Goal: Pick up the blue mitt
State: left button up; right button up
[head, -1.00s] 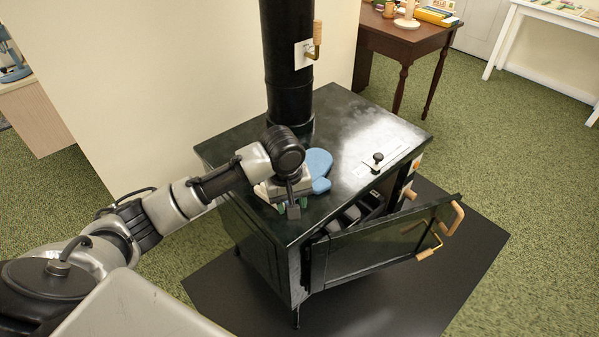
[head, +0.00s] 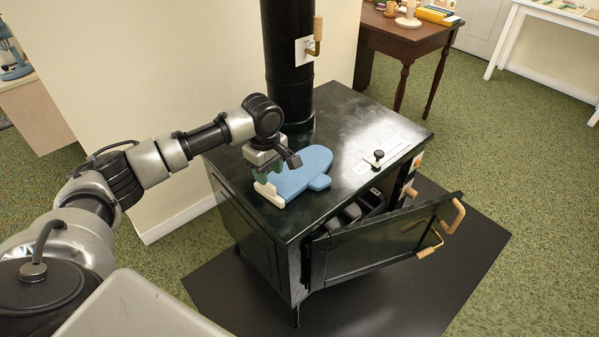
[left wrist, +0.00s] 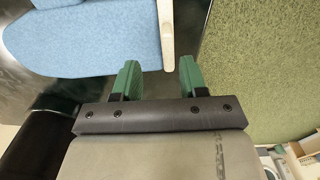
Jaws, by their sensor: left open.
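The blue mitt (head: 312,170) lies flat on top of the black stove (head: 345,125), with its cream cuff (head: 268,194) toward the stove's left front edge. My left gripper (head: 266,174) is over the cuff end of the mitt, open, with green fingers. In the left wrist view the mitt (left wrist: 85,42) fills the upper left. Its cream cuff edge (left wrist: 166,35) points into the gap between the two open fingers (left wrist: 160,76), and nothing is held. My right gripper is not in view.
The stove pipe (head: 288,70) rises behind the mitt. The stove's front door (head: 375,245) hangs open, with a wooden handle (head: 452,216). A black knob (head: 377,155) stands on the stove top to the right. A brown table (head: 405,38) stands behind.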

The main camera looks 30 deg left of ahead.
aim_at(280, 188)
pick_arm(q)
jog(key=f, duration=0.2)
jog(key=shift+s+d+f, duration=0.1)
jog(key=shift+s+f, duration=0.15)
jog(key=shift+f, duration=0.15)
jog(key=shift+s+f, duration=0.15)
jog(key=shift+f, duration=0.15)
jog(key=shift+s+f, duration=0.1)
jog(key=shift+s, duration=0.15)
jog(key=shift+d, duration=0.1)
jog(key=c, duration=0.7)
grip_shut()
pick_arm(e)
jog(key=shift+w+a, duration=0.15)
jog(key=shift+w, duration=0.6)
pick_arm(q)
jog(key=shift+w, duration=0.1)
